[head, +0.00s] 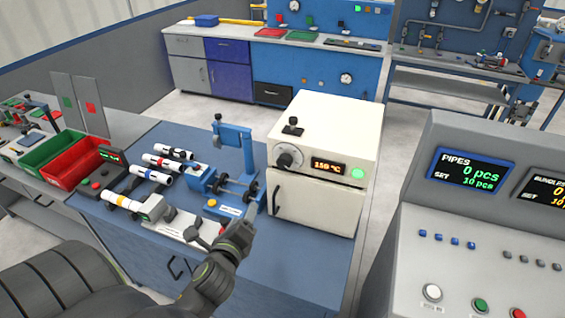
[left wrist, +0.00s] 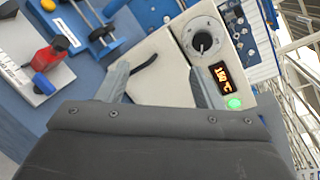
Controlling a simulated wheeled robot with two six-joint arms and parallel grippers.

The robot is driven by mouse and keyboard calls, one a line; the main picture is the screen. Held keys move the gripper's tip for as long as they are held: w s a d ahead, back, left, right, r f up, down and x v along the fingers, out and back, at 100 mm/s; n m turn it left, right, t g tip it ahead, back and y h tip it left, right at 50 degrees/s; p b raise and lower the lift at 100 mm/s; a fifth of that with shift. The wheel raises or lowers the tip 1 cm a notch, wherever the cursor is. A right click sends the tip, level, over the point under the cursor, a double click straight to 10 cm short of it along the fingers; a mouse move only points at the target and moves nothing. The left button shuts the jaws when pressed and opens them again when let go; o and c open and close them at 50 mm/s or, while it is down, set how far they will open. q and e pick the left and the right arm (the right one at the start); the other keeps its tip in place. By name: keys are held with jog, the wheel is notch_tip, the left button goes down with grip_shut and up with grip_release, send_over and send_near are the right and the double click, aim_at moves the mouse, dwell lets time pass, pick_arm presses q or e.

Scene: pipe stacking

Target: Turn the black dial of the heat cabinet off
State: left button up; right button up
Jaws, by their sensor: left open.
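The heat cabinet (head: 330,125) is a cream box on the blue bench, with a door and dark handle in front. Its black dial (head: 289,158) sits at the upper left of its front, beside an orange display reading about 150 °C and a lit green button (head: 358,173). The dial also shows in the left wrist view (left wrist: 202,42), at the top right. My left gripper (head: 250,213) is in front of the cabinet's lower left, below the dial and apart from it. In the left wrist view its two fingers (left wrist: 158,85) are spread and empty. My right gripper is not in view.
Green and red bins (head: 78,158) lie farther left. A grey console (head: 470,225) with screens and buttons stands at the right.

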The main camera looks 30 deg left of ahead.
pick_arm(q)
notch_tip(320, 180, up, 2)
jog(key=w+d+m+t+h, duration=0.2)
jog(key=w+m+t, duration=0.1)
jog(key=m, duration=0.5)
jog(key=p, duration=0.1)
send_near(282, 164)
jog(key=shift+m, duration=0.4)
jog(key=x, duration=1)
jog(key=shift+d+r, duration=0.1)
jog(key=c, duration=1)
jog(key=shift+o, duration=0.2)
